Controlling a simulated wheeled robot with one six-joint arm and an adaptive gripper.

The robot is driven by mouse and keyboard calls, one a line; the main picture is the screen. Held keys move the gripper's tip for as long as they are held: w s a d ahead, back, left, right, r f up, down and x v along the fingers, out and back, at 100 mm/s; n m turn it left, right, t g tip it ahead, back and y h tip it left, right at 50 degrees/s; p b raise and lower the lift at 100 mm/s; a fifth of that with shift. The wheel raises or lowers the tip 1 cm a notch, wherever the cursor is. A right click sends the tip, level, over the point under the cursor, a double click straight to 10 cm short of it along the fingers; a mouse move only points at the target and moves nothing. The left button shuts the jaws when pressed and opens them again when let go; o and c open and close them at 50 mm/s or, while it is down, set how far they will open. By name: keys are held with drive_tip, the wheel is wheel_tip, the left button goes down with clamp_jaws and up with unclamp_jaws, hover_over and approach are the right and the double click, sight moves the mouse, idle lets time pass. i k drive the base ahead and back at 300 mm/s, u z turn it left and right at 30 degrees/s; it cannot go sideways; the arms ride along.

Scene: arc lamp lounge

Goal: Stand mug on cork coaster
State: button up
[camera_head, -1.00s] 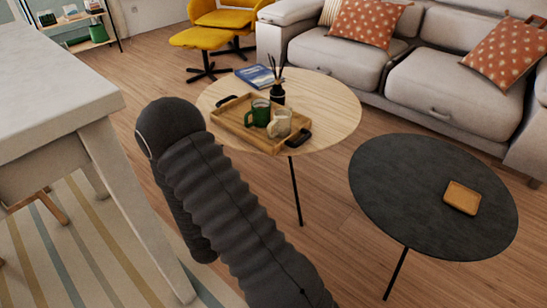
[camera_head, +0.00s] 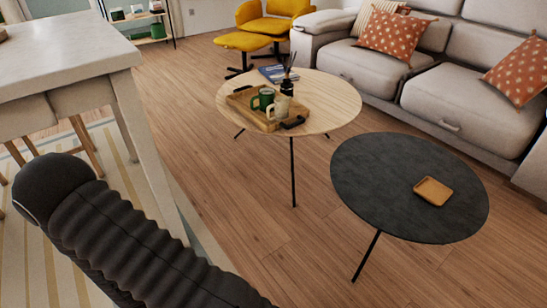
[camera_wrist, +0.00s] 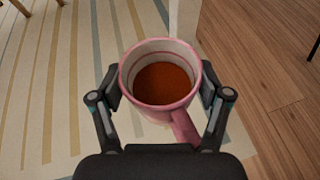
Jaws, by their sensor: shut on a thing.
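A pink mug (camera_wrist: 160,76) with brown liquid in it is between the fingers of my gripper (camera_wrist: 161,98) in the wrist view. The gripper is shut on it from both sides, and the mug's handle points toward the gripper's palm. The mug looks upright, above the striped rug and wood floor. The head view shows only my dark arm at lower left, with gripper and mug out of sight. The square cork coaster (camera_head: 433,191) lies on the round black table (camera_head: 375,205) at right, with nothing on it. The gripper is well away from it.
A round wooden table (camera_head: 330,112) holds a tray (camera_head: 246,112) with a green mug (camera_head: 263,99), a cream mug (camera_head: 281,107) and a reed diffuser (camera_head: 287,86). A white table (camera_head: 75,60) stands at left. A sofa (camera_head: 440,95) stands behind. The black table is otherwise bare.

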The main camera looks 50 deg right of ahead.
sight(430, 194)
drive_tip(key=u, duration=0.5)
drive_tip(key=k, duration=1.6)
drive_tip(key=z, duration=0.1)
